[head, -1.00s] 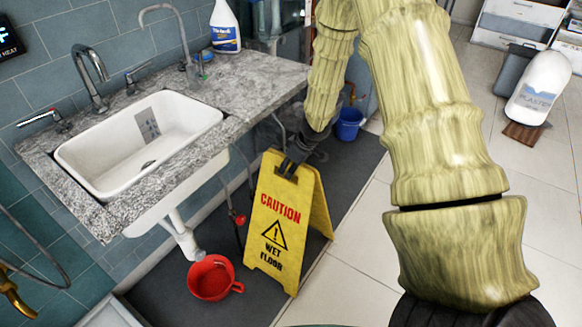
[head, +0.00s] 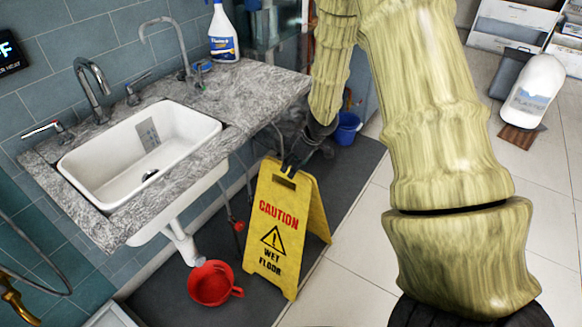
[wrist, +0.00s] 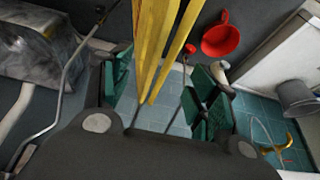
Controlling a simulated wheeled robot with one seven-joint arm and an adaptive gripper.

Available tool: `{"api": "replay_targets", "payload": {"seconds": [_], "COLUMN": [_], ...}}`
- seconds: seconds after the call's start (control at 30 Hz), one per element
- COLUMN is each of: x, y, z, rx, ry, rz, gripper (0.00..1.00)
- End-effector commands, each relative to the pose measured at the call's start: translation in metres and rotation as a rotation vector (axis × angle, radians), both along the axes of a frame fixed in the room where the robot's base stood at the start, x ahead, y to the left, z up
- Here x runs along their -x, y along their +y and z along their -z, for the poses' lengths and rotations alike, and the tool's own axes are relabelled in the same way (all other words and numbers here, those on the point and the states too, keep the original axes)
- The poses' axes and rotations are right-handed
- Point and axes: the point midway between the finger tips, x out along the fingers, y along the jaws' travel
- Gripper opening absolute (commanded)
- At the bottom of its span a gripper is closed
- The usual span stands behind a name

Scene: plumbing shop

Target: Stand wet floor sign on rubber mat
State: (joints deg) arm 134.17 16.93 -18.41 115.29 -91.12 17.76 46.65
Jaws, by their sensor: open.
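The yellow wet floor sign (head: 272,230) stands upright with its two panels spread in the head view. Its left feet are on the dark rubber mat (head: 352,180). Its right feet are at the mat's right edge, and I cannot tell if they overhang it. My gripper (head: 291,163) is open at the sign's top edge. In the wrist view, the green finger pads of my gripper (wrist: 162,92) are wide apart, with the yellow sign panels (wrist: 158,45) showing between them and no visible grip.
A blue bucket (head: 347,128) stands behind.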

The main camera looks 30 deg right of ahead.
Motion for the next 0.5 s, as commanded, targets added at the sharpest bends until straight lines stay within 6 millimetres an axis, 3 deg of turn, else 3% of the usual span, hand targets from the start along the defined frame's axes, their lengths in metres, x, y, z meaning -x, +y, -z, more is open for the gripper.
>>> {"api": "replay_targets", "payload": {"seconds": [0.03, 0.2, 0.5], "x": [0.003, 0.012, 0.019], "y": [-0.001, -0.005, -0.007], "z": [-0.013, -0.034, -0.048], "rx": [0.001, 0.002, 0.000], "ry": [0.000, 0.000, 0.001], "rz": [-0.001, -0.001, 0.000], "gripper": [0.60, 0.60, 0.60]}}
